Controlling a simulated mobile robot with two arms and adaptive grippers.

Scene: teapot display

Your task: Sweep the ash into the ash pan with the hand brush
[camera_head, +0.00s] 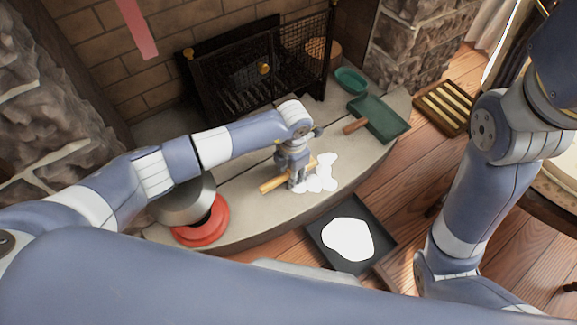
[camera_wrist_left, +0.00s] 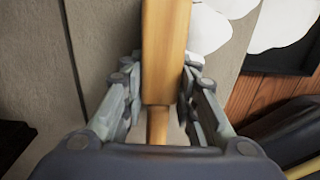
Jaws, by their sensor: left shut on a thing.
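The hand brush (camera_head: 272,184) has a light wooden body and lies low over the stone hearth. My left gripper (camera_head: 298,180) is shut on it. In the left wrist view the brush's wooden body (camera_wrist_left: 165,50) and narrow handle run between the fingers; its bristles are hidden. White ash (camera_head: 322,177) lies in a patch on the hearth, just right of the gripper and brush. The dark square ash pan (camera_head: 378,255) is on the wood floor below the hearth edge, with a white patch (camera_head: 347,239) in it. My right arm is at the right; its gripper is out of view.
A red ring-shaped thing (camera_head: 205,229) sits on the hearth's left, partly behind my arm. A green pan (camera_head: 382,117) with a brown handle and a green bowl (camera_head: 350,80) are at the right. A fire screen (camera_head: 230,88) stands behind. A slatted tray (camera_head: 443,106) is on the floor.

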